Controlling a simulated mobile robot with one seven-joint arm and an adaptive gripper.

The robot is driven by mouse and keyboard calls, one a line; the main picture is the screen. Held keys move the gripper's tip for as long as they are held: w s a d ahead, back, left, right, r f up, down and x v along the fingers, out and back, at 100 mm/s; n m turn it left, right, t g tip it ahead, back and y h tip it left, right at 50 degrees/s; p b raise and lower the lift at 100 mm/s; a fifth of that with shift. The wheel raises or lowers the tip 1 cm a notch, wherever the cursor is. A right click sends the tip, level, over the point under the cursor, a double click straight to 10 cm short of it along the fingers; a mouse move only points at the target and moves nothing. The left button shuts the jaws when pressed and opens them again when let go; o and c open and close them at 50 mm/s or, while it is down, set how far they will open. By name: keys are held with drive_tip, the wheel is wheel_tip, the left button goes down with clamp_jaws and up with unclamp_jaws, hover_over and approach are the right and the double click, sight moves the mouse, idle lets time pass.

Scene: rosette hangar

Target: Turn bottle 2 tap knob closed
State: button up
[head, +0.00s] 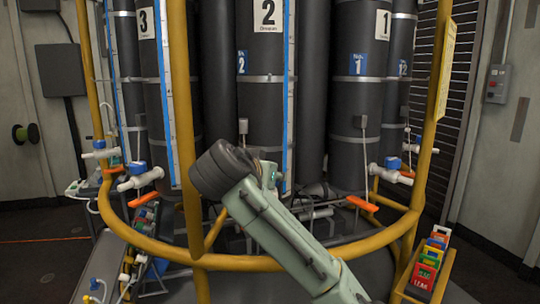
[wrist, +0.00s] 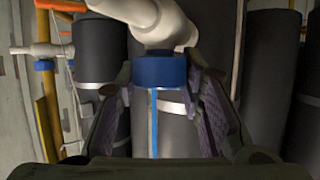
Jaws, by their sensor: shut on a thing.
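Bottle 2 (head: 262,95) is a tall dark cylinder with a white "2" label, in the middle of the head view. Its tap is hidden there behind my arm and wrist. In the wrist view a blue tap knob (wrist: 159,71) sits on a white tap body (wrist: 150,18). My gripper (wrist: 160,84) has one dark finger pad on each side of this blue knob and is shut on it. The fingers hide the knob's sides. How far the knob is turned cannot be told.
A yellow ring rail (head: 150,246) and yellow posts (head: 183,120) surround the bottles. Other white taps with blue knobs stand left (head: 138,168) and right (head: 393,163), with orange levers (head: 361,203) near them. A yellow box of coloured cards (head: 426,272) hangs at lower right.

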drive_tip(key=m+h+p, duration=0.1)
drive_tip(key=p, duration=0.3)
drive_tip(key=shift+r+g+h, duration=0.3)
drive_tip(key=shift+r, duration=0.1)
drive_tip(key=shift+f+m+g+h+p, duration=0.25)
drive_tip(key=shift+m+g+h+p, duration=0.2)
drive_tip(key=shift+p, duration=0.75)
drive_tip(key=shift+f+m, duration=0.2)
drive_tip(key=shift+m, duration=0.05)
drive_tip(key=o, duration=1.2)
